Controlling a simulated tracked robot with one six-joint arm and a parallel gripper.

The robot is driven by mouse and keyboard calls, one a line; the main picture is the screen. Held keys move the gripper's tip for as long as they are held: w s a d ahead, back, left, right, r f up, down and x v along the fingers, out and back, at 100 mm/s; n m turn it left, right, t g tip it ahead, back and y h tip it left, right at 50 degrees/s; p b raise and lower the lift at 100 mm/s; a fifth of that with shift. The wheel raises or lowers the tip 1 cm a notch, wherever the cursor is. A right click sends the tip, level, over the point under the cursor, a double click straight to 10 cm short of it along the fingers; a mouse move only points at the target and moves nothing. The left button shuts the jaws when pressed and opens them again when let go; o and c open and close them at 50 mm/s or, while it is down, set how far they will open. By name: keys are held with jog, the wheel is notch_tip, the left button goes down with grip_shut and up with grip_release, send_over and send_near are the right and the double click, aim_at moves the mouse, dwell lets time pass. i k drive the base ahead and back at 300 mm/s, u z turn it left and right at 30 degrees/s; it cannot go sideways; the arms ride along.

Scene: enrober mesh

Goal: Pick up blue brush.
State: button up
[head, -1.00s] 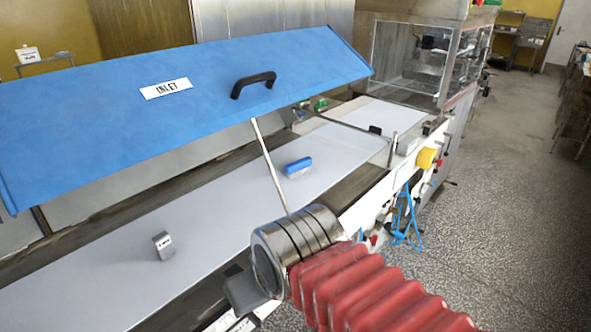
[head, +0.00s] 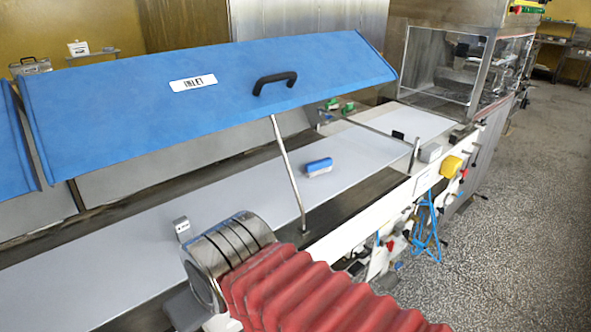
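The blue brush (head: 318,167) lies on the pale conveyor belt (head: 250,192), under the raised blue cover. Its top is blue and its lower part is pale. It stands clear of other things, just right of a thin metal prop rod. My arm, with a red bellows sleeve and a metal collar, enters from the bottom. The end of my arm is at the lower left, well left of and nearer than the brush.
The blue cover (head: 215,90) marked INLET is propped open by the metal rod (head: 287,175). Open floor lies right.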

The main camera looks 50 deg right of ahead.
aim_at(321, 166)
jog(key=u, duration=0.6)
jog(key=k, duration=1.3)
jog(key=z, duration=0.8)
jog(key=i, duration=1)
jog(key=z, duration=0.05)
